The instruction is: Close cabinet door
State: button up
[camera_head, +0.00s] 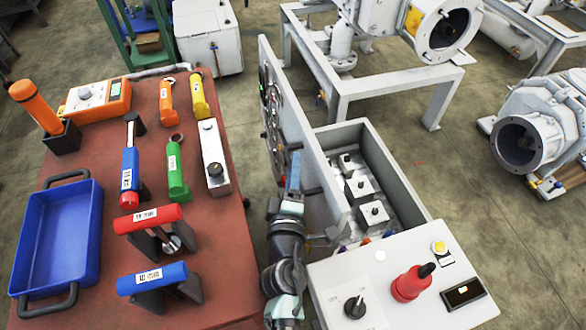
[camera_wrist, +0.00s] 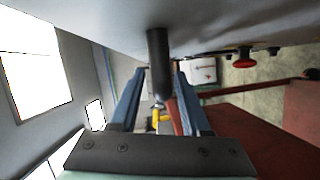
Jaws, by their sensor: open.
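The grey cabinet door (camera_head: 312,165) stands open and upright beside the cabinet (camera_head: 378,145), whose inside with several boxed switches is exposed. Gauges and knobs line the door's left face. My gripper (camera_head: 292,180) is close to that face, near the door's lower end in the head view. In the wrist view, the door's face (camera_wrist: 215,25) fills the top. A black cylindrical handle (camera_wrist: 157,60) sticks out from it between the two blue fingers of my gripper (camera_wrist: 160,72). The fingers are apart, with gaps showing on both sides of the handle. I cannot tell whether either touches it.
The red table (camera_head: 225,265) is close to my arm's left and holds a blue tray (camera_head: 60,240) and several tools. A white control panel (camera_head: 400,285) with a red knob stands at the cabinet's front. A white metal frame (camera_head: 350,90) stands behind the cabinet.

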grip_shut()
dwell(1.4)
